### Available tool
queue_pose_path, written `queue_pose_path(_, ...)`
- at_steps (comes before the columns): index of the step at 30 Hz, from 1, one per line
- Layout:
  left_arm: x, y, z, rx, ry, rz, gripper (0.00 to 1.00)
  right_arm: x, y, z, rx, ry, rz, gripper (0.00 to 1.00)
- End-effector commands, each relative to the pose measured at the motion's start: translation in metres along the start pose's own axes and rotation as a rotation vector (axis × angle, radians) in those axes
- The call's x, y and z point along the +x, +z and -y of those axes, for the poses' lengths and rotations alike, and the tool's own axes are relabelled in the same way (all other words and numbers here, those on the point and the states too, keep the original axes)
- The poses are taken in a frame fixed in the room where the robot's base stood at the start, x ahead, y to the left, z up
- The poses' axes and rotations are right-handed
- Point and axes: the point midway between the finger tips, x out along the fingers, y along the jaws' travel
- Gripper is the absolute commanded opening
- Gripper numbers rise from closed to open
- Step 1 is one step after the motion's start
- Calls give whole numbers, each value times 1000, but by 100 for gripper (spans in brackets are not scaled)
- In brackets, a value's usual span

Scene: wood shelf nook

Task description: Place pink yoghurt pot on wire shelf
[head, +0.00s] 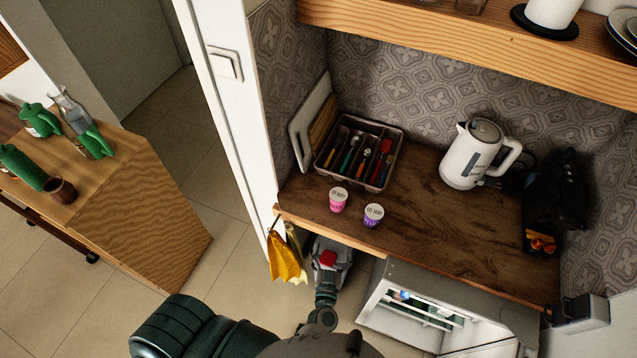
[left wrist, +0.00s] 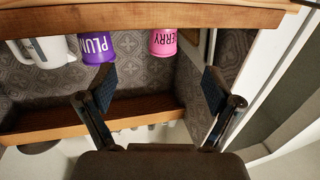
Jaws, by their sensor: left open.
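The pink yoghurt pot (head: 338,201) stands upright near the front edge of the wooden counter. It also shows in the upside-down left wrist view (left wrist: 163,42), ahead of my fingers. My left gripper (head: 329,246) is just in front of and below the counter edge, apart from the pot. In the left wrist view its two fingers (left wrist: 158,92) are spread with nothing between them. A white fridge (head: 412,272) stands open under the counter, with pale shelf bars (head: 425,310) inside; whether these are the wire shelf I cannot tell. My right gripper is not identifiable.
A purple plum pot (head: 373,215) stands close to the right of the pink one. A cutlery tray (head: 383,180) is behind, a white kettle (head: 473,155) to the right. A yellow cloth (head: 286,257) hangs by the left panel. An upper shelf (head: 440,42) overhangs the counter.

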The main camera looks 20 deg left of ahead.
Motion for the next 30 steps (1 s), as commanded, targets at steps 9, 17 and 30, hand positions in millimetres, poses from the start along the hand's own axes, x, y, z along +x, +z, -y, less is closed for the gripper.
queue_pose_path(9, 49, -16, 8, 1, -56, -19, 91, -7, 5, -2, -1, -1, 3, 40)
queue_pose_path(17, 106, -15, 14, -2, -54, -16, 91, -10, 4, 0, 0, 3, 4, 40)
queue_pose_path(30, 156, -22, 6, 0, -53, -18, 91, -11, 4, 2, 0, -3, 3, 40)
